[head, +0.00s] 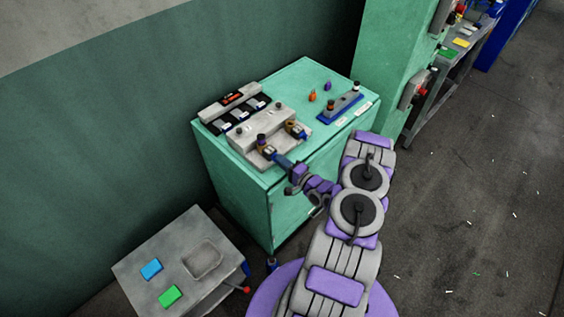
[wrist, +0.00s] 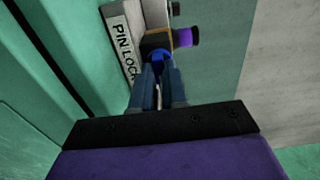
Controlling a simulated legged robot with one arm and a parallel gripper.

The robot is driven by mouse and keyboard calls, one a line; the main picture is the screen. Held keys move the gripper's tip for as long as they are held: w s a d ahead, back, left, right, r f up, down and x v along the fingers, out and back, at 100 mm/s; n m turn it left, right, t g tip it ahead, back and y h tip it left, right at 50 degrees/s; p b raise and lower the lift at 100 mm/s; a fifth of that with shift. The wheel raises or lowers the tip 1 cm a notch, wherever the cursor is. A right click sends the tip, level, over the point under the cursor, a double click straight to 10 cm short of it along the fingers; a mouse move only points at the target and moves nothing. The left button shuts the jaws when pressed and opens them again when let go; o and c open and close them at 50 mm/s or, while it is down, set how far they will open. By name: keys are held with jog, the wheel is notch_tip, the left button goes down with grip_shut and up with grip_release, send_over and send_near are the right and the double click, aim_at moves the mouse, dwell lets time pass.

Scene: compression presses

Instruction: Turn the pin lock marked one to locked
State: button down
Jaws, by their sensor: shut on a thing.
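The pin lock fixture is a grey block (head: 262,152) on top of the green cabinet, with two brass-and-dark locks on its front side. One lock (head: 264,144) is at the left and another lock (head: 296,130) is at the right. My gripper (head: 276,157) reaches the left lock. In the wrist view my gripper (wrist: 159,88) is shut on a blue part in front of a brass body with a purple-black knob (wrist: 186,37). A white label (wrist: 124,50) reading "PIN LOCK" is beside it; the end of its text is hidden behind the fingers.
The green cabinet (head: 318,72) also holds a blue rack (head: 341,108), orange and purple pieces (head: 312,97), and a black-and-grey device (head: 238,104) behind the fixture. A low grey table (head: 150,296) with blue and green blocks stands at the lower left. Open floor lies to the right.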

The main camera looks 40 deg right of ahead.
jog(key=shift+s+f, duration=0.1)
jog(key=shift+f, duration=0.15)
jog(key=c, duration=1.6)
grip_release()
jog(key=o, duration=0.4)
jog(key=shift+d, duration=0.25)
jog(key=shift+o, duration=0.2)
jog(key=shift+a+r, duration=0.1)
jog(key=shift+s, duration=0.5)
jog(key=s+d+p, duration=0.1)
jog(key=s, duration=1.5)
jog(key=shift+s+d, duration=0.15)
jog(key=shift+d, duration=0.1)
